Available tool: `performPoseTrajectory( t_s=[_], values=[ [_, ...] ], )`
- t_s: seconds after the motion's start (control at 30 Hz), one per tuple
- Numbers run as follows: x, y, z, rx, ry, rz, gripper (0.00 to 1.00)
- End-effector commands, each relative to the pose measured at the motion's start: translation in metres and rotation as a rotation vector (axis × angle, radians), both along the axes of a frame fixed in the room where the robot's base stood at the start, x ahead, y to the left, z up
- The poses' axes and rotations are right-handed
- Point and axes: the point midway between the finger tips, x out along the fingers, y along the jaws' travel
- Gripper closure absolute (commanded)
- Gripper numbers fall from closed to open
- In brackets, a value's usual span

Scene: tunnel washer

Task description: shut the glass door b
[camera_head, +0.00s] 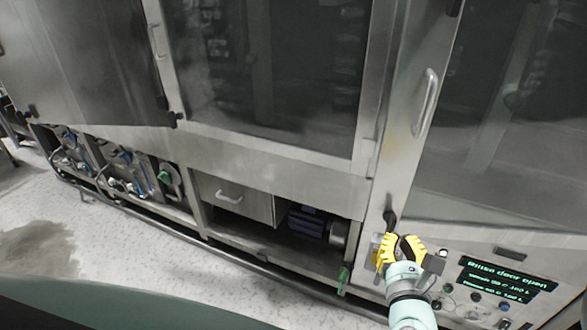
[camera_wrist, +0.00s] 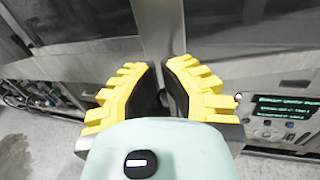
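Two glass doors show in the head view: a middle one (camera_head: 275,75) and a right one (camera_head: 520,130). No letters mark them, so I cannot tell which is door b. The right door has a metal handle (camera_head: 427,103) on its left frame. The display (camera_head: 507,275) below it reads "Rinse door open". My gripper (camera_head: 397,243) has yellow ribbed fingers and is below the lower left corner of the right door. In the wrist view my gripper (camera_wrist: 165,65) is partly open, with a gap between the tips and nothing seen held. A metal post (camera_wrist: 160,25) shows beyond the tips.
A grey steel panel (camera_head: 80,60) stands at the upper left. Below the doors are a drawer (camera_head: 233,197), open bays with pipes (camera_head: 125,165) and a long low rail (camera_head: 270,268). The pale floor (camera_head: 130,260) at the lower left is clear apart from a dark stain.

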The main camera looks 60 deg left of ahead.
Motion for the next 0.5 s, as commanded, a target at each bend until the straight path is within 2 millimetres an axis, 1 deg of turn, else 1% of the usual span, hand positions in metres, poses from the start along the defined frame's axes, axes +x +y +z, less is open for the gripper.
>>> performPoseTrajectory(
  t_s=[0.17,0.5],
  values=[
    [0.003,0.007,0.006,-0.001,-0.032,0.006,1.00],
    [0.034,0.041,0.006,-0.002,-0.026,0.006,1.00]
  ],
)
